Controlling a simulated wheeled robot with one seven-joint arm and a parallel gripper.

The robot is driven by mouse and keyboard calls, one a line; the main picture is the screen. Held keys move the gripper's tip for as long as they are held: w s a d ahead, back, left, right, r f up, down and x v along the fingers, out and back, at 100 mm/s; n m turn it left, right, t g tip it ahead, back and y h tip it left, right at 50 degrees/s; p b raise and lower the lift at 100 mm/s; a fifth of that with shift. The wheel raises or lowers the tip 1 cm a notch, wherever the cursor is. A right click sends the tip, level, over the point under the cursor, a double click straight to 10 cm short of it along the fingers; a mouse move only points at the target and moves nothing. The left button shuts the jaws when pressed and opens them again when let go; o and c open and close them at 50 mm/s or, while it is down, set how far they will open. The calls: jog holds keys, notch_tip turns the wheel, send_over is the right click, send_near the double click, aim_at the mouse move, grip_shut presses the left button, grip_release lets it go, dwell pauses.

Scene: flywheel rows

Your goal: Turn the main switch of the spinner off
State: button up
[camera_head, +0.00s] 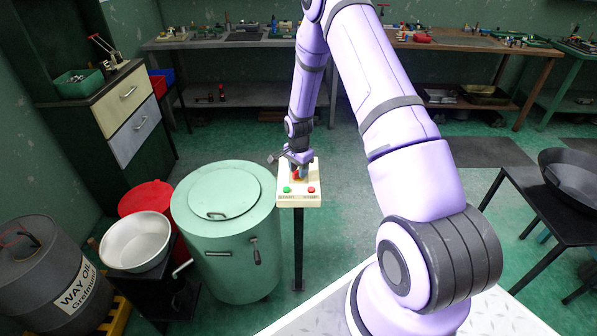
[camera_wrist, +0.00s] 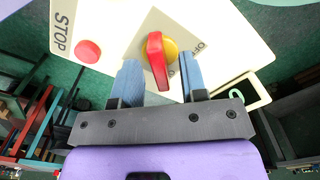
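The spinner (camera_head: 225,235) is a pale green drum with a closed lid, left of a cream control box (camera_head: 300,200) on a post. The green START button (camera_head: 287,189) shows in the head view. My gripper (camera_wrist: 160,80) is open, its two blue fingers apart on either side of the knob's near end. I cannot tell whether either finger touches the knob.
A white bowl (camera_head: 136,242) on a black stand and a grey drum (camera_head: 45,275) are at the left. A drawer cabinet (camera_head: 120,100) stands behind them. A black table (camera_head: 540,200) with a dark pan is at the right. The floor behind the box is clear.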

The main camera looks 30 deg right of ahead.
jog(key=shift+f, duration=0.55)
grip_shut()
